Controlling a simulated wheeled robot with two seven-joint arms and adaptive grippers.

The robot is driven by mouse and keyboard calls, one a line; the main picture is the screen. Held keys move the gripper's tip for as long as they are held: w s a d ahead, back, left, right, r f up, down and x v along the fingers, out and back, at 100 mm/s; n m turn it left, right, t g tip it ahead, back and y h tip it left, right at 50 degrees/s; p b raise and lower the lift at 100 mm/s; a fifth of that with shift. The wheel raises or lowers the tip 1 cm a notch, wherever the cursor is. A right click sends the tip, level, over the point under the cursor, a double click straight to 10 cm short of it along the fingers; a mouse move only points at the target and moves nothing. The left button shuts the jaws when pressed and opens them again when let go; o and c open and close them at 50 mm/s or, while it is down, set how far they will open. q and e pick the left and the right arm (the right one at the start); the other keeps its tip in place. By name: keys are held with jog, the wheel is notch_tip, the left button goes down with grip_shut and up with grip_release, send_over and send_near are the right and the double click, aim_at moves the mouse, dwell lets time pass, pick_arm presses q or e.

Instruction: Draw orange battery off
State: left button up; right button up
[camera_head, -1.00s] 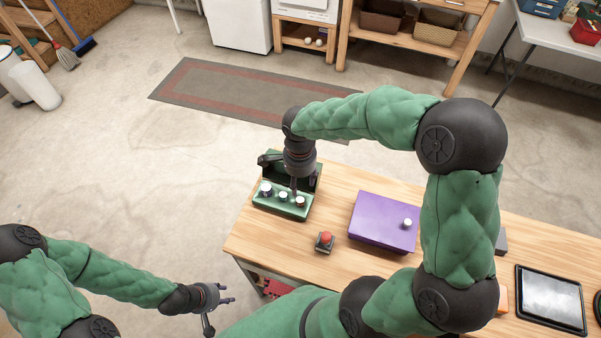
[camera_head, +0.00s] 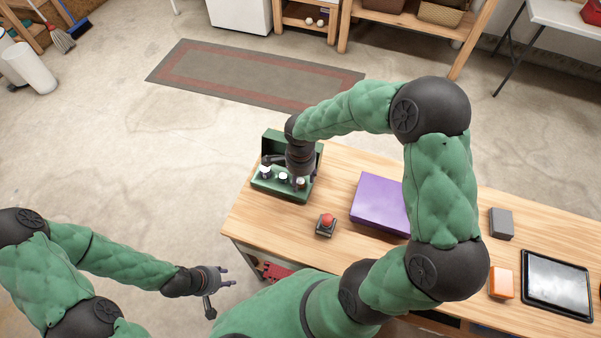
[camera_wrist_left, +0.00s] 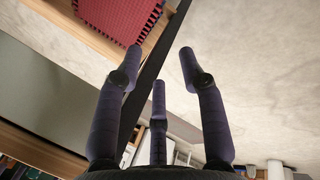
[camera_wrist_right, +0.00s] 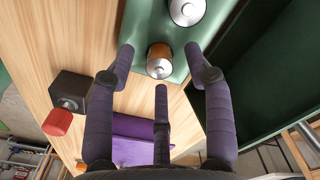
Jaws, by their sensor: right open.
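The orange battery (camera_wrist_right: 159,61) is a short upright cylinder with an orange side and a silver top. In the right wrist view it stands in the green holder (camera_wrist_right: 178,17), between my open right fingertips (camera_wrist_right: 158,55); I cannot tell whether they touch it. A second silver-topped battery (camera_wrist_right: 187,10) stands beside it. In the head view my right gripper (camera_head: 300,178) points down over the right end of the green case (camera_head: 278,190), partly hiding the battery there. My left gripper (camera_head: 222,281) is open and empty, off the table's left side.
A red button on a dark box (camera_head: 326,224) and a purple box (camera_head: 379,204) are on the wooden table (camera_head: 345,165). A grey block (camera_head: 501,223), an orange box (camera_head: 501,283) and a tablet (camera_head: 555,282) lie to the right. The case's raised lid (camera_wrist_right: 262,80) is close beside the right fingers.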

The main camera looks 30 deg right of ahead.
aim_at(300, 180)
jog(key=shift+f, duration=0.2)
grip_shut()
jog(key=shift+r+p, duration=0.3)
jog(key=shift+r, duration=0.45)
dwell(0.9)
jog(key=shift+r+p, duration=0.7)
jog(key=shift+r, duration=0.5)
